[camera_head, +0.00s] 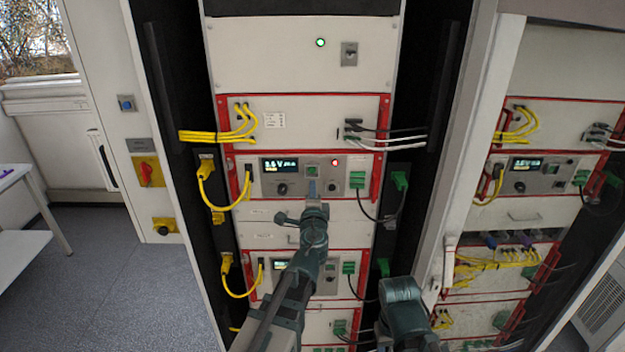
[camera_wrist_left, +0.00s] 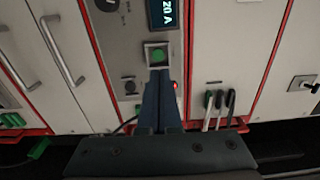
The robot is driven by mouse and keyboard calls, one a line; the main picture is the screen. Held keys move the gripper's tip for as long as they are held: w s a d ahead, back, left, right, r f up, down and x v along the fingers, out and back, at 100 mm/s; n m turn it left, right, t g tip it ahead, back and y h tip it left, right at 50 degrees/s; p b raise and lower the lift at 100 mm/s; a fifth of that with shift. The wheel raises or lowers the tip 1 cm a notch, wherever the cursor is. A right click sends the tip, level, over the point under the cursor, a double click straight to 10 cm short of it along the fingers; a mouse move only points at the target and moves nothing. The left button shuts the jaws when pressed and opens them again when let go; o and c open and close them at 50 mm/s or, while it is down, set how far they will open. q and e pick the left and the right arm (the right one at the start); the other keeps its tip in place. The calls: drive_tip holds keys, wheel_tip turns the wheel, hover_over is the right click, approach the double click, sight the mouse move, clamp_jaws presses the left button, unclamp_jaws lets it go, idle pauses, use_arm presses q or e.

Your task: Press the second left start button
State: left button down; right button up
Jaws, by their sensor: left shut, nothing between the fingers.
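The green start button (camera_head: 311,169) sits on the front panel of the upper cycler unit in the middle rack, right of its lit display (camera_head: 280,163). It also shows in the left wrist view as a round green button in a square frame (camera_wrist_left: 157,54). My left gripper (camera_head: 311,184) points at this panel with its fingers shut and empty. In the left wrist view its blue fingertips (camera_wrist_left: 158,74) end just below the button. I cannot tell whether they touch the panel. My right gripper is not in view; only part of my right arm shows at the bottom.
A red light (camera_head: 334,161) glows right of the button, and a dark knob (camera_head: 282,188) is below the display. Yellow cables (camera_head: 226,200) on the left and green plugs (camera_head: 400,180) with black cables on the right flank the unit. My left arm partly covers a lower unit (camera_head: 282,266).

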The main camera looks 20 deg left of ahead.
use_arm(q)
drive_tip(key=v, duration=0.5)
drive_tip(key=shift+s, duration=0.2)
drive_tip(key=shift+f, duration=0.1)
drive_tip(key=s+f+n+g+b, duration=0.3)
drive_tip(key=f+b, duration=0.1)
drive_tip(key=f, duration=0.4)
drive_tip(key=s+d+f+n+g+y+b, duration=0.1)
drive_tip(key=s+f+n+g+b, duration=0.25)
drive_tip(key=f, duration=0.55)
drive_tip(key=s+f+n+g+b, duration=0.3)
drive_tip(key=f+b, duration=0.1)
drive_tip(key=f, duration=0.4)
drive_tip(key=s+d+f+n+g+h+b, duration=0.1)
drive_tip(key=s+d+f+g+h+b, duration=0.3)
drive_tip(key=s+d+f, duration=0.8)
wheel_tip(320, 180, down, 2)
drive_tip(key=s+g+b, duration=0.2)
drive_tip(key=s+g, duration=0.1)
drive_tip(key=g, duration=0.1)
drive_tip(key=shift+d+h, duration=0.3)
drive_tip(key=shift+h, duration=0.1)
